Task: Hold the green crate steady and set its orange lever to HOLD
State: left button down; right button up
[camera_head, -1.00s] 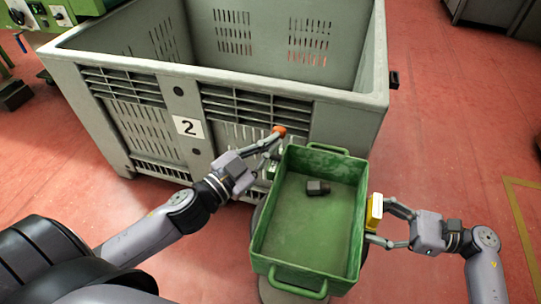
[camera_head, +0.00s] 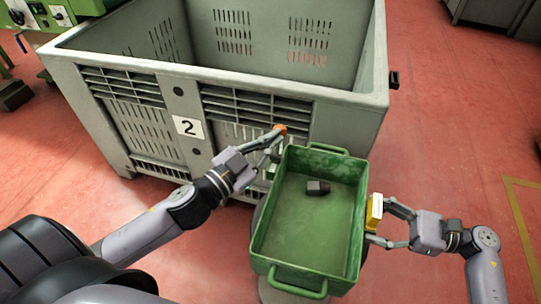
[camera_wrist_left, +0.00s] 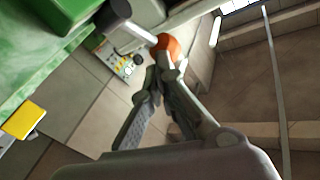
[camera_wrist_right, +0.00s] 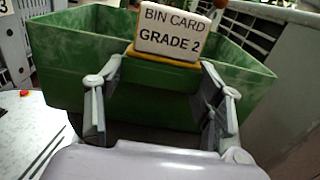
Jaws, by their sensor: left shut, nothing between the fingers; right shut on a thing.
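The green crate (camera_head: 308,225) stands upright in front of me, with a small dark block (camera_head: 318,187) inside. The orange lever's knob (camera_head: 280,129) is beyond its far left corner; it also shows in the left wrist view (camera_wrist_left: 167,46) at the end of a pale rod. A small marked plate (camera_wrist_left: 122,65) sits beside it; its lettering is unreadable. My left gripper (camera_wrist_left: 160,68) is shut and empty, its fingertips at the knob; I cannot tell whether they touch.
A large grey bin (camera_head: 100,110) marked 2 stands just behind the crate and the lever, close to my left gripper. A green machine (camera_head: 50,25) is at the far left. The red floor (camera_head: 455,130) on the right is clear.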

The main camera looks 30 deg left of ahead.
pick_arm(q)
jog(key=s+f, duration=0.5)
jog(key=shift+s+d+f, duration=0.15)
jog(key=shift+s+f, duration=0.15)
jog(key=shift+s, duration=0.05)
dwell(0.6)
jog(key=shift+s+d+f, duration=0.1)
jog(key=shift+s+f, duration=1.65)
jog(key=shift+s, duration=0.05)
pick_arm(e)
jog(key=o, duration=1.7)
